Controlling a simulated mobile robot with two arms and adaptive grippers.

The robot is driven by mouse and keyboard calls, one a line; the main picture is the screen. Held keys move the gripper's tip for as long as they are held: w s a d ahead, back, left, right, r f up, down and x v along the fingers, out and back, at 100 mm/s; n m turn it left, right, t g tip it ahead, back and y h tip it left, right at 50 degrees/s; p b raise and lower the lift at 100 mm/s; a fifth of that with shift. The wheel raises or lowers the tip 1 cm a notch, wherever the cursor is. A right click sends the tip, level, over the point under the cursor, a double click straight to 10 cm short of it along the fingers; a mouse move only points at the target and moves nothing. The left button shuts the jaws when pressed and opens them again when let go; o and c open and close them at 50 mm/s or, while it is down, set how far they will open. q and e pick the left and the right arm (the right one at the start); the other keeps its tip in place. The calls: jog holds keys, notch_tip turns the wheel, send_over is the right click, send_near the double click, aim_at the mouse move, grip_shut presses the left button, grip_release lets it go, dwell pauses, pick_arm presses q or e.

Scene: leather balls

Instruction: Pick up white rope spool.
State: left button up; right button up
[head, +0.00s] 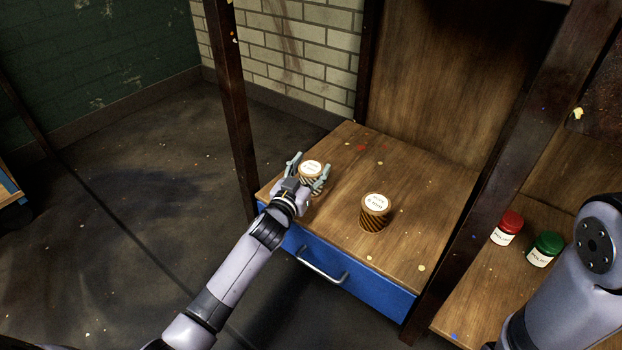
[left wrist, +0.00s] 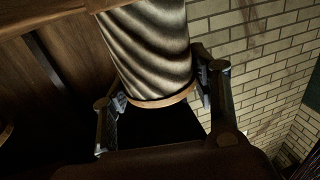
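The white rope spool (head: 311,170) stands upright at the left of the wooden top, with a white label on its upper end. My left gripper (head: 308,174) has its fingers on both sides of it. In the left wrist view the spool (left wrist: 153,50) shows pale and dark slanting stripes and a wooden rim, between the two fingers (left wrist: 160,85). The fingers are very close to its sides; I cannot tell whether they press on it, or whether it is off the surface. My right gripper is out of view.
A brown rope spool (head: 374,213) stands to the right on the same wooden top (head: 412,222). A blue drawer front (head: 370,290) with a handle is below. Dark posts (head: 232,100) frame the bench. Red (head: 506,228) and green-lidded (head: 544,249) jars stand at right.

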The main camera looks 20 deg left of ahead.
pick_arm(q)
jog(key=c, duration=0.6)
jog(key=shift+c, duration=0.7)
jog(key=shift+r, duration=0.1)
